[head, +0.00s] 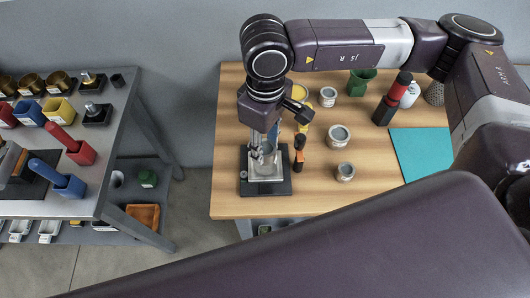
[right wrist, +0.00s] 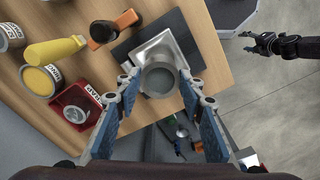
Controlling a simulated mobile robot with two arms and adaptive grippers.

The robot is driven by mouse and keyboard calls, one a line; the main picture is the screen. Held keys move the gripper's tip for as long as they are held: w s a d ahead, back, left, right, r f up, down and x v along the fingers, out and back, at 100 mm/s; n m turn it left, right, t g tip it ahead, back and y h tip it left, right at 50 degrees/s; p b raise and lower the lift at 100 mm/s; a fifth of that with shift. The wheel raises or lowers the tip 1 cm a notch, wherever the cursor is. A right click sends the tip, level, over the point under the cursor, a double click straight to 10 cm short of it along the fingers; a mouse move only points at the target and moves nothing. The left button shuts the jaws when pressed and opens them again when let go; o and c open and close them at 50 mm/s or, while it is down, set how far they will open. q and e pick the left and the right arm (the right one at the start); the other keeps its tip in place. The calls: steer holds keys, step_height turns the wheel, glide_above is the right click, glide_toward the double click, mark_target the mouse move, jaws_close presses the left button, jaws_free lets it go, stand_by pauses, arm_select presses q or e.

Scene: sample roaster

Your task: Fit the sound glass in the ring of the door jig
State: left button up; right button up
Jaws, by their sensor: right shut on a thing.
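The door jig (head: 284,187) is a dark base plate with a pale square metal block on it, near the left front of the wooden table. The block also shows in the right wrist view (right wrist: 148,50). My right gripper (head: 263,150) points down over the block. Its fingers are shut on a round grey glass (right wrist: 159,79), which lies over the block. The fingers and glass hide the ring, so I cannot tell whether the glass is seated or just above it. My left gripper (right wrist: 262,42) is far off at the upper right of the wrist view, small, with its fingers apart.
An orange-and-black tool (right wrist: 113,27) lies close beside the jig. Grey-topped tins (head: 339,136), a red-and-black bottle (head: 393,98) and a teal mat (head: 420,152) are on the table's right. A steel bench (head: 103,150) with coloured bins stands left, across a gap.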

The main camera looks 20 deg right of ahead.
mark_target(265, 156)
steer(key=shift+f, duration=0.8)
step_height(265, 156, down, 3)
steer(key=shift+f+p, duration=0.2)
steer(key=shift+p, duration=0.25)
steer(key=shift+f, duration=0.45)
arm_select(q)
steer(key=shift+s+r, duration=0.55)
steer(key=shift+s, duration=0.05)
arm_select(e)
steer(key=shift+f+b, duration=0.2)
steer(key=shift+b, duration=0.1)
steer(key=o, duration=1.2)
arm_select(q)
steer(key=shift+w+f, duration=0.1)
steer(key=shift+f, duration=0.1)
arm_select(e)
steer(key=shift+r, duration=0.1)
